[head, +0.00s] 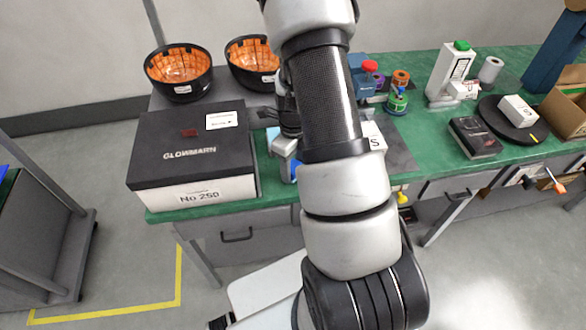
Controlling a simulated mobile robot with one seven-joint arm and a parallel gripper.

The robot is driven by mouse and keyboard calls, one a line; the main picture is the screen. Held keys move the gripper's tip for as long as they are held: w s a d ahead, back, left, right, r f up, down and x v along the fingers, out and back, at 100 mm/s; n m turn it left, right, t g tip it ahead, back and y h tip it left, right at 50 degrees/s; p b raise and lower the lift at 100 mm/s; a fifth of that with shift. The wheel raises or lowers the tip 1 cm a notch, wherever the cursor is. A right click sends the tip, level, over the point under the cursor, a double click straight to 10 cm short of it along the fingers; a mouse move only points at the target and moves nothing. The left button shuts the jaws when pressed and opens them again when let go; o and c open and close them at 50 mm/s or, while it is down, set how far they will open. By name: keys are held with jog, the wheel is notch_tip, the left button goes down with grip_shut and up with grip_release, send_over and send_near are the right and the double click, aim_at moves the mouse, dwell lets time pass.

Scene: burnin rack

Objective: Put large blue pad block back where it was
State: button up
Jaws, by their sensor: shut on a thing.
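The large blue pad block (294,170) is mostly hidden behind my arm and gripper, with only small blue parts showing. My gripper (284,148) is low over the green bench, just right of the black box, and shut on the block. My arm hides much of the gripper, so I cannot tell whether the block touches the bench top.
A black-lidded box (190,155) stands close on the left. Two black bowls with orange insides (178,72) are behind it. A white card (373,137), bottles and coloured rolls (400,79) are right of my arm. A dark turntable (508,120) is farther right on the green bench (435,148).

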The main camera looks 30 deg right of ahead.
jog(key=shift+f, duration=0.5)
jog(key=shift+f, duration=0.2)
jog(key=o, duration=1)
jog(key=shift+r, duration=0.1)
